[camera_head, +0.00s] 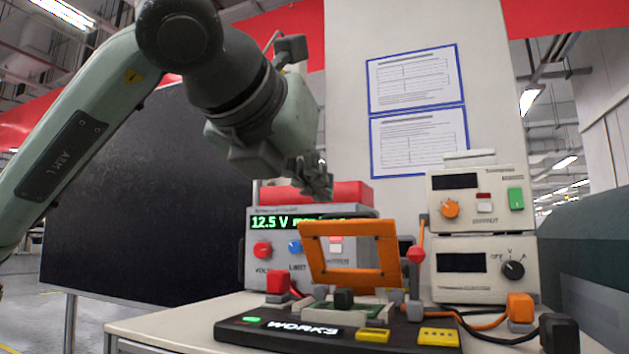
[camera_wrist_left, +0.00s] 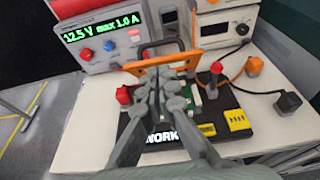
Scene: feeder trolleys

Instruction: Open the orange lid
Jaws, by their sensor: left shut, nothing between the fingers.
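The orange lid (camera_head: 347,229) is an open rectangular frame. It stands raised and steeply tilted over the black fixture base (camera_head: 235,329) marked WORKS. My left gripper (camera_head: 318,188) is shut and empty, with its fingers above the lid's top bar in the head view. In the left wrist view, the shut fingers (camera_wrist_left: 163,82) cover part of the orange lid (camera_wrist_left: 135,68); I cannot tell whether they touch it. A green board (camera_head: 368,309) lies on the base beneath the lid, partly hidden. My right gripper is not in view.
A power supply reading 12.5 V (camera_head: 262,268) stands behind the fixture. Two stacked instruments (camera_head: 470,283) stand at the right. A red-knobbed lever (camera_head: 416,255) stands beside the lid. Cables and plugs (camera_head: 520,307) lie at the right. The black panel (camera_head: 130,190) is left.

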